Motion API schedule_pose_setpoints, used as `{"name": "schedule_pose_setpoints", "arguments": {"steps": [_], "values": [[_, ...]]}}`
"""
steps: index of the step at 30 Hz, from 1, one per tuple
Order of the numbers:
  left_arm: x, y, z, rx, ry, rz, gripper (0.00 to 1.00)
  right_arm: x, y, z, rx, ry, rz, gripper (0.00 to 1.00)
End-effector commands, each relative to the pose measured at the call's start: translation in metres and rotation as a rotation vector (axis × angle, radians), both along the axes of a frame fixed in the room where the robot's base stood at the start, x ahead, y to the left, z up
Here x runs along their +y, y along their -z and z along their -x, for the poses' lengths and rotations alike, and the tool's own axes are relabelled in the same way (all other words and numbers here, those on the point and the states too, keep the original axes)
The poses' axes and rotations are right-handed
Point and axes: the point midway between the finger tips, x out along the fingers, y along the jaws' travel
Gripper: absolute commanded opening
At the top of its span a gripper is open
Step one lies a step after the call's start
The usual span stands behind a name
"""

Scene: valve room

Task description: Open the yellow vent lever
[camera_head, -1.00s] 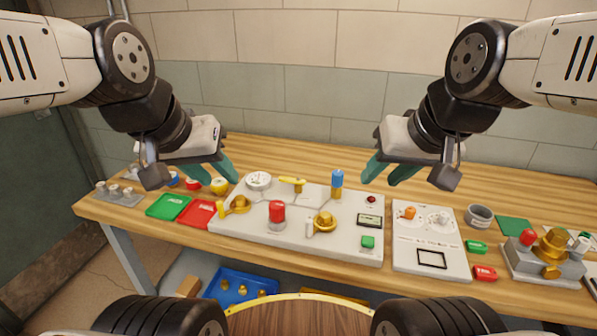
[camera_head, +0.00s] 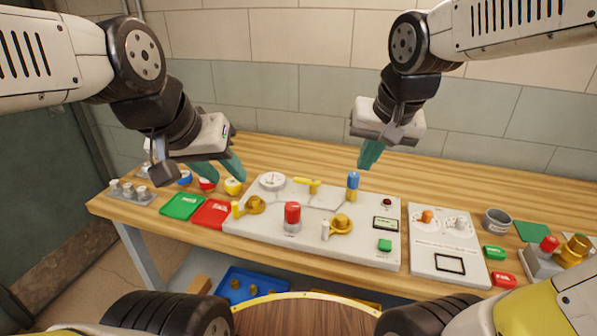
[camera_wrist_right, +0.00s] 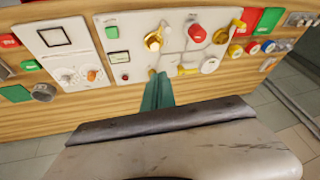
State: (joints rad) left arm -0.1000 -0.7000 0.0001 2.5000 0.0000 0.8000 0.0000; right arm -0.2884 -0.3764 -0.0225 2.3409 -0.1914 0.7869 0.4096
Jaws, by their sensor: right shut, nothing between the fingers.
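The grey-white panel (camera_head: 262,230) on the bench carries two yellow-handled parts. One is a small yellow lever (camera_head: 308,184) lying flat near the back edge, between the dial and the blue-topped handle; it also shows in the right wrist view (camera_wrist_right: 187,70). The other is a brass valve with a yellow handle (camera_head: 246,206) at the panel's left. I cannot tell which is the vent lever. My right gripper (camera_head: 367,158) is shut and empty, above and behind the blue handle, right of the flat lever. My left gripper (camera_head: 221,172) is open, above the bench left of the panel.
The blue-topped handle (camera_head: 352,186) stands upright between the flat lever and my right side. A red knob (camera_head: 292,214) and a white-handled brass valve (camera_head: 341,225) stand in front. Green (camera_head: 182,206) and red trays lie left. A second panel (camera_head: 447,262) lies right.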

Motion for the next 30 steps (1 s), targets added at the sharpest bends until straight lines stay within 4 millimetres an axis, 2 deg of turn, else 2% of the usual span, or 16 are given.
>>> {"name": "schedule_pose_setpoints", "arguments": {"steps": [1, 6, 15, 18, 22, 30], "values": [[0.000, 0.000, 0.000, 0.000, 0.000, 0.000, 0.36, 0.011, 0.006, -0.013, 0.023, 0.008, 0.011, 0.00], [0.000, 0.000, 0.000, 0.000, 0.000, 0.000, 0.36, 0.045, 0.024, -0.051, 0.064, 0.070, 0.047, 0.00], [0.000, 0.000, 0.000, 0.000, 0.000, 0.000, 0.36, 0.120, 0.069, -0.104, 0.076, 0.170, 0.120, 0.00], [0.000, 0.000, 0.000, 0.000, 0.000, 0.000, 0.36, 0.140, 0.082, -0.113, 0.069, 0.192, 0.134, 0.00], [0.000, 0.000, 0.000, 0.000, 0.000, 0.000, 0.36, 0.157, 0.093, -0.120, 0.059, 0.211, 0.144, 0.00], [0.000, 0.000, 0.000, 0.000, 0.000, 0.000, 0.36, 0.163, 0.097, -0.123, 0.053, 0.222, 0.148, 0.00]]}}
